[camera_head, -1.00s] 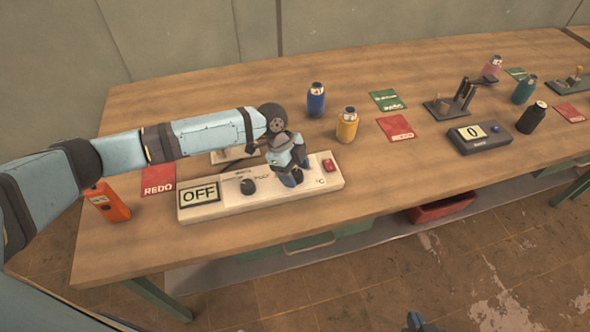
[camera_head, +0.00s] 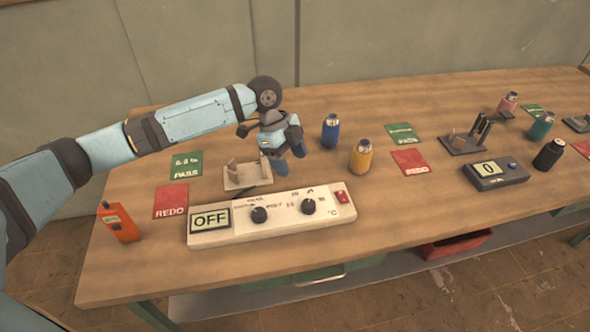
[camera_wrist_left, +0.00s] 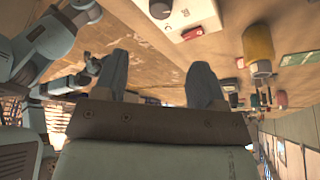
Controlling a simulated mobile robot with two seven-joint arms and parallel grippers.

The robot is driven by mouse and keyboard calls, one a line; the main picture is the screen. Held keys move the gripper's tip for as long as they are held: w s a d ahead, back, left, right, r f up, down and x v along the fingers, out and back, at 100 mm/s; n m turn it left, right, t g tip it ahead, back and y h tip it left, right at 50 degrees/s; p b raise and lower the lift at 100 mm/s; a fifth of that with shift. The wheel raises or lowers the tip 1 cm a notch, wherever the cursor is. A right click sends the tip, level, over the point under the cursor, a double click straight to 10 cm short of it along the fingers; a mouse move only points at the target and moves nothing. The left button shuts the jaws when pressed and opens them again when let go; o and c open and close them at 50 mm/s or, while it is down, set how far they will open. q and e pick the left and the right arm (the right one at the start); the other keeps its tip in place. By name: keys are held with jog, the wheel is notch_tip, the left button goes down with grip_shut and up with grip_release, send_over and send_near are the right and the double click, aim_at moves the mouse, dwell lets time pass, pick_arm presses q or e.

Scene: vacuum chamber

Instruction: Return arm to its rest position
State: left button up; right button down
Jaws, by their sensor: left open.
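My left arm reaches in from the left in the head view. My left gripper (camera_head: 290,158) hangs in the air above the table, behind the white control panel (camera_head: 352,212). In the left wrist view its two fingers (camera_wrist_left: 158,88) stand apart with nothing between them. The panel has an OFF display (camera_head: 210,219), two black knobs and a red switch (camera_head: 342,197). A beige stand (camera_head: 240,182) sits on the table just left of the gripper. My right gripper does not show in the head view.
The wooden table (camera_head: 430,225) holds blue (camera_head: 330,131) and yellow (camera_head: 361,157) canisters right of the gripper. An orange device (camera_head: 119,223) stands at the left end. Red and green cards lie flat. A grey box showing 0 (camera_head: 495,172) and more canisters are at the right.

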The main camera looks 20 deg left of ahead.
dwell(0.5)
pick_arm(q)
jog(key=s+d+f+n+p, duration=0.1)
jog(key=d+f, duration=0.1)
jog(key=s+d+f+n+t+h+p, duration=0.1)
jog(key=d+f, duration=0.1)
jog(key=d, duration=0.1)
jog(key=s+d+f+n+t+h+p, duration=0.1)
jog(key=s+d+f, duration=0.1)
jog(key=d, duration=0.1)
jog(key=shift+s+f, duration=0.1)
jog(key=shift+f, duration=0.2)
jog(key=s+d+f+n+t+p, duration=0.1)
jog(key=s+n, duration=0.1)
jog(key=s+d+f+n+t+h+p, duration=0.1)
jog(key=s+d+f+n+t, duration=0.1)
jog(key=shift+s+d+t, duration=0.1)
jog(key=shift+s+t, duration=0.15)
jog(key=shift+t, duration=0.05)
jog(key=s+a+f+n+t+y+p, duration=0.1)
jog(key=s+a+n+t+y+p, duration=0.1)
jog(key=s, duration=0.6)
jog(key=s+a+f+n+t+y+p, duration=0.2)
jog(key=s+a+n+t, duration=0.2)
jog(key=s+a+n, duration=0.3)
jog(key=shift+s+f+n+p, duration=0.3)
jog(key=shift+s+n, duration=0.3)
jog(key=shift+s, duration=0.55)
